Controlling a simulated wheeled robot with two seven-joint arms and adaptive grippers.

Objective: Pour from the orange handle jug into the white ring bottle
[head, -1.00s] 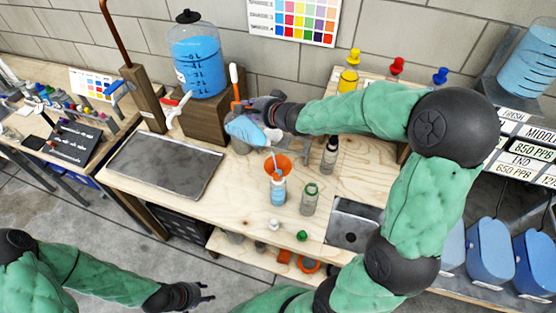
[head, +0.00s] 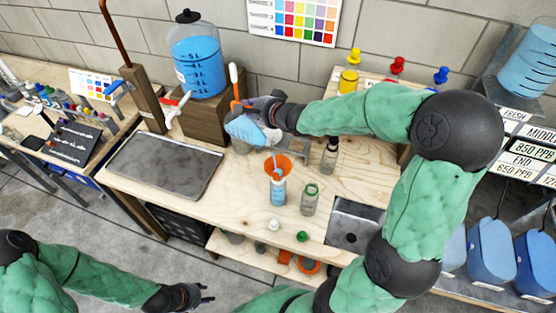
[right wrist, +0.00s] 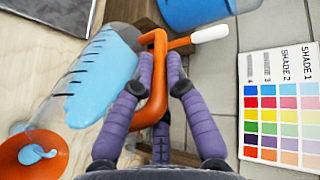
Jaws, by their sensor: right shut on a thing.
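The orange handle jug (right wrist: 98,82) is clear and holds blue liquid. It is tilted, and a thin blue stream falls from it into an orange funnel (head: 277,166). The funnel sits in a bottle (head: 278,192) that holds blue liquid; its neck is hidden, so I cannot see a white ring. My right gripper (head: 262,112) is shut on the jug's orange handle (right wrist: 158,75) above and behind the funnel. The right wrist view shows blue liquid in the funnel's cone (right wrist: 35,155). My left gripper (head: 203,294) is at the lower left, away from the bench, and seems empty.
A green-ring bottle (head: 310,200) stands right of the funnel, with a dark-topped bottle (head: 330,155) behind it. White and green caps lie in front. A large blue dispenser (head: 200,65) stands behind left. A grey tray (head: 165,165) lies left, a smaller one (head: 352,223) right.

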